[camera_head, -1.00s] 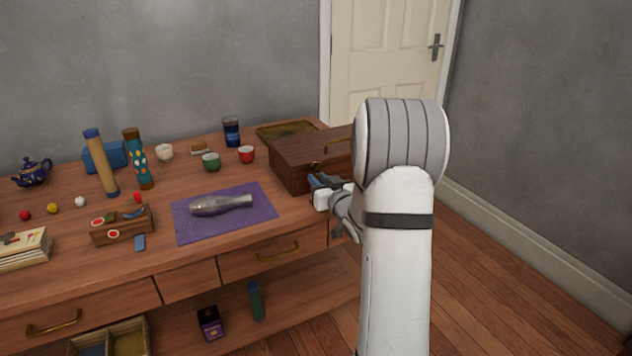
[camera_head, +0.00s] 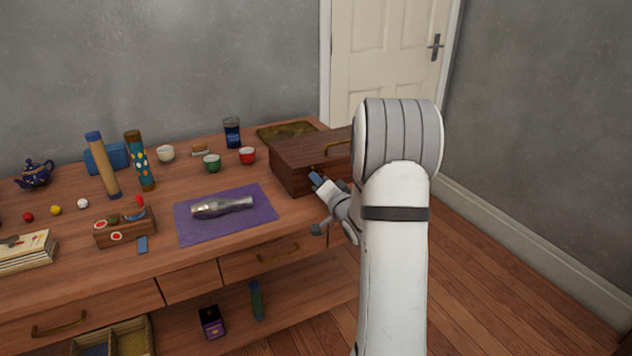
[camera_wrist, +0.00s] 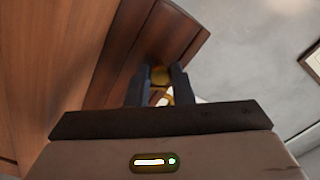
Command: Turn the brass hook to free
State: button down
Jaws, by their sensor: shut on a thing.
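The brass hook (camera_wrist: 160,75) shows as a small round brass piece between my fingertips in the wrist view. It is on the front of the dark wooden box (camera_head: 292,172), which stands at the right end of the table with its lid down. My gripper (camera_head: 316,178) is at the box's front face, and it also shows in the wrist view (camera_wrist: 160,84). Its two dark fingers are shut on the hook. In the head view the hook is mostly hidden by my fingers, so its exact angle cannot be told.
A purple mat (camera_head: 262,207) with a silver, bottle-like object (camera_head: 222,206) lies left of the box. A red cup (camera_head: 247,155) and a green cup (camera_head: 212,163) stand behind it. A dark tray (camera_head: 275,131) lies behind the box. Floor is clear at right.

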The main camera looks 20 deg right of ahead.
jog(key=shift+m+p, duration=0.3)
jog(key=shift+m, duration=0.8)
jog(key=c, duration=1.3)
grip_release()
jog(key=s, duration=0.7)
jog(key=shift+s+d+p, duration=0.2)
jog(key=shift+s+p, duration=0.1)
jog(key=shift+s, duration=0.1)
